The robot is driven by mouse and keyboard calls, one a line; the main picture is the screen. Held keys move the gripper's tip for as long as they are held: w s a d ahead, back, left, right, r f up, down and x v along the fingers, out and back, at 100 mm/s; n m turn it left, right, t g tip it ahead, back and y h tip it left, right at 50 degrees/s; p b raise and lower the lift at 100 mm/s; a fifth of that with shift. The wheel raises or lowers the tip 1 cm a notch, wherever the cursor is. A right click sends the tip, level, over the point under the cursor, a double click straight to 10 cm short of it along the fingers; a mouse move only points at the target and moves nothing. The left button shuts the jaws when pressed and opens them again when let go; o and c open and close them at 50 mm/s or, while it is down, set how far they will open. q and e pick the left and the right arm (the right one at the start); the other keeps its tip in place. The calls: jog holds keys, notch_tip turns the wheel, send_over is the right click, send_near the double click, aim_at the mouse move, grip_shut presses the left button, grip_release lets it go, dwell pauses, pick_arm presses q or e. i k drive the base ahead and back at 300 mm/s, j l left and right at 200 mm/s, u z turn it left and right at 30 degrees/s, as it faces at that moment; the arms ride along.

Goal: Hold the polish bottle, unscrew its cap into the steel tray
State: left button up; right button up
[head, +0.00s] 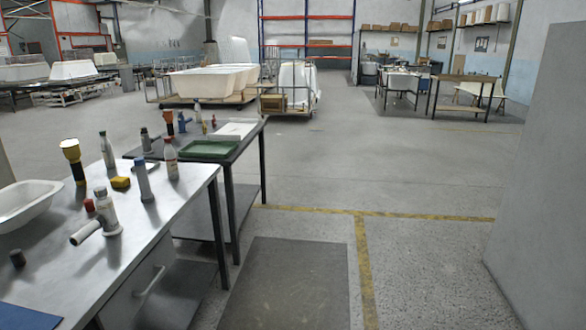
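Several bottles stand upright on a grey metal-topped bench at the left; I cannot tell which is the polish bottle. Neither of my grippers shows.
The bench (165,232) also bears a black-and-yellow torch (73,162), yellow sponge (121,183), red cap-like piece (89,206), dark cylinder (17,258) and blue cloth (28,316). A second table with a green tray (208,149) stands behind. Floor to the right is clear.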

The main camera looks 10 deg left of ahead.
aim_at(170, 155)
jog(key=i+u, duration=0.1)
jog(key=i, duration=1.05)
